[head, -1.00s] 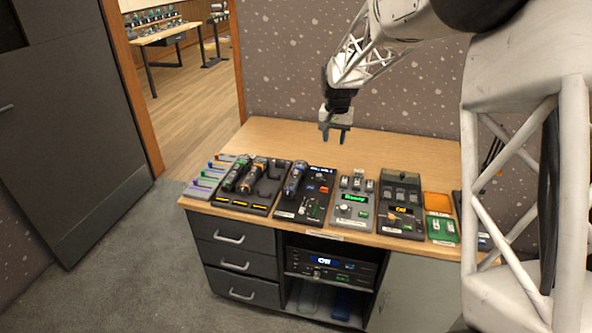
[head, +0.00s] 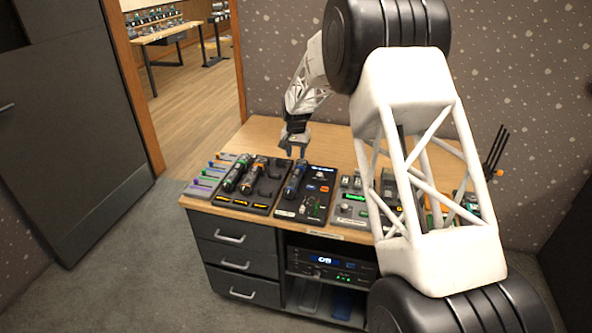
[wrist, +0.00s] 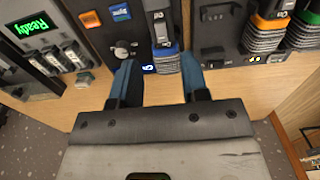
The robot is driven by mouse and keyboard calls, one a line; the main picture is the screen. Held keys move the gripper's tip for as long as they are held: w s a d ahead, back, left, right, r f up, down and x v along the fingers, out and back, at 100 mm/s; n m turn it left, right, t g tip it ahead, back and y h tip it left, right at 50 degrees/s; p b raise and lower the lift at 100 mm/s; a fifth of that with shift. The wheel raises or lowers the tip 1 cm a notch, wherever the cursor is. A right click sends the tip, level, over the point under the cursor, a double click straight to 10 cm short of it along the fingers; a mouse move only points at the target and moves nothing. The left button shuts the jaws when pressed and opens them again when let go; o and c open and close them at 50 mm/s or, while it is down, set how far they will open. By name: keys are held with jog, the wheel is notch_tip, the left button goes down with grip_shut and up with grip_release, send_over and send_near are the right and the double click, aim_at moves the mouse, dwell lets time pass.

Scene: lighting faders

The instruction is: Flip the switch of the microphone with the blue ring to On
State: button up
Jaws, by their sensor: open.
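The microphone with the blue ring (head: 294,181) lies on a dark panel near the middle of the desk. In the wrist view its blue band (wrist: 166,52) shows between and just beyond my fingertips, with a small pale marking on its dark body. I cannot make out the switch position. My gripper (head: 294,151) is open and above the far end of this microphone. In the wrist view my two blue-grey fingers (wrist: 160,80) are apart with nothing held between them.
Microphones with a green ring (wrist: 267,22) and an orange ring (head: 253,175) lie in the neighbouring cradle. A round knob (wrist: 122,50) and an orange button (wrist: 90,18) are close beside the blue-ringed microphone. A unit with a green display (wrist: 37,26) stands farther over.

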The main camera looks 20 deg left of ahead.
aim_at(296, 173)
dwell(0.3)
jog(key=shift+f, duration=3.9)
jog(key=shift+c, duration=0.4)
